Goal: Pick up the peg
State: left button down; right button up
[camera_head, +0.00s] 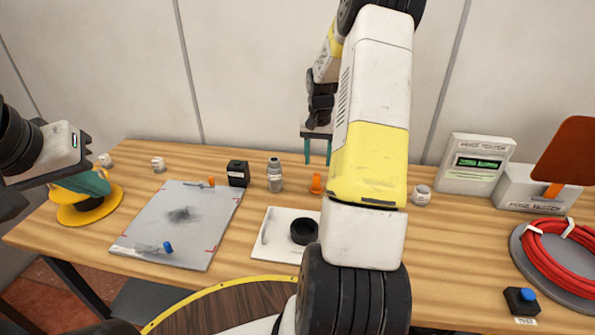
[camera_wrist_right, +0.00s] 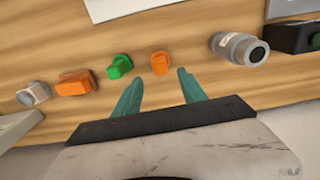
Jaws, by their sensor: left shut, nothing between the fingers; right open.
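Several small peg-like pieces stand in a row on the wooden table; I cannot tell which the task means by the peg. In the right wrist view, a small orange piece (camera_wrist_right: 160,62) lies just beyond my right gripper's fingertips (camera_wrist_right: 159,78), roughly in line with the gap. A green piece (camera_wrist_right: 119,67) and a larger orange piece (camera_wrist_right: 76,83) are to its left. In the head view, the small orange piece (camera_head: 316,184) shows below my right gripper (camera_head: 317,161), which is open and empty. My arm hides the green piece there. My left gripper (camera_head: 104,187) is shut and empty over a yellow disc (camera_head: 88,212).
A grey bottle (camera_head: 275,175) and black box (camera_head: 238,174) stand left of the orange piece. A white plate (camera_head: 275,245) with a black ring (camera_head: 304,231) lies in front. A grey board (camera_head: 205,225) lies left; testers (camera_head: 476,163) and a red cable coil (camera_head: 552,262) are right.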

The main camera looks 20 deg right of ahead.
aim_at(317, 174)
jog(key=f, duration=0.3)
jog(key=shift+d, duration=0.3)
jog(key=f, duration=0.6)
jog(key=shift+w+a, duration=0.15)
jog(key=shift+a, duration=0.1)
grip_shut()
